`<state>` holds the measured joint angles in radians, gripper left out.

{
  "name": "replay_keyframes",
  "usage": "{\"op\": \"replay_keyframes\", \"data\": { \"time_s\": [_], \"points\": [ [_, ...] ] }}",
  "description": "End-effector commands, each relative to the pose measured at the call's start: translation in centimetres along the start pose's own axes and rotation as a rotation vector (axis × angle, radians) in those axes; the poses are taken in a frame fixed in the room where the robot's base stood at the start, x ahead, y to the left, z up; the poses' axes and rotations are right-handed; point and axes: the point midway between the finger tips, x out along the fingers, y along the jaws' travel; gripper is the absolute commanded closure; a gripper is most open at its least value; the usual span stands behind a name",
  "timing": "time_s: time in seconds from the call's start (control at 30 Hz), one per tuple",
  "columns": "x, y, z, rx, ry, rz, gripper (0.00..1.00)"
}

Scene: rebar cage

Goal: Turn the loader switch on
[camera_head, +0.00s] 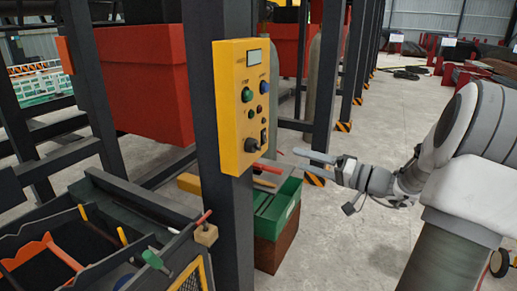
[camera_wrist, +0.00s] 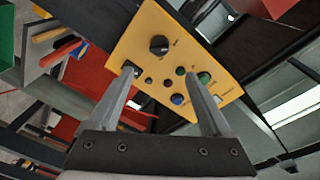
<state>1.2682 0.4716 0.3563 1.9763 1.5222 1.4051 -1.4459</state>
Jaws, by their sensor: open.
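A yellow control panel (camera_head: 230,110) is fixed to a dark steel post. A black rotary knob (camera_head: 251,145) sits at its lower end, with another small black control (camera_head: 263,136) beside it. The knob also shows in the wrist view (camera_wrist: 159,45), its pointer ridge visible; the labels are too small to read. My gripper (camera_head: 303,160) is open and empty, to the right of the panel and apart from it.
The panel also carries a blue button (camera_head: 264,87), a green button (camera_head: 247,94), a red button (camera_head: 260,109) and a display (camera_head: 254,57). A green crate (camera_head: 275,215) stands below. A tool-filled bin (camera_head: 95,250) is at lower left. Floor lies open behind my gripper.

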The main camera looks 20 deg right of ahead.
Motion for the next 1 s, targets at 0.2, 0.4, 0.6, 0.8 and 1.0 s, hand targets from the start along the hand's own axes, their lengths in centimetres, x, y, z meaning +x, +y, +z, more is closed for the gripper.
{"op": "replay_keyframes", "data": {
  "time_s": [0.2, 0.4, 0.6, 0.8, 1.0],
  "points": [
    [5.0, -0.1, 0.1, 0.0, -0.005, -0.002, 0.17],
    [9.3, -0.1, 0.2, 0.002, -0.006, -0.002, 0.17],
    [12.7, 0.0, 0.1, 0.001, -0.003, -0.001, 0.17],
    [14.3, 0.0, 0.1, 0.001, -0.003, 0.0, 0.17],
    [14.5, 0.0, 0.1, 0.001, -0.002, 0.002, 0.17]
  ]
}}
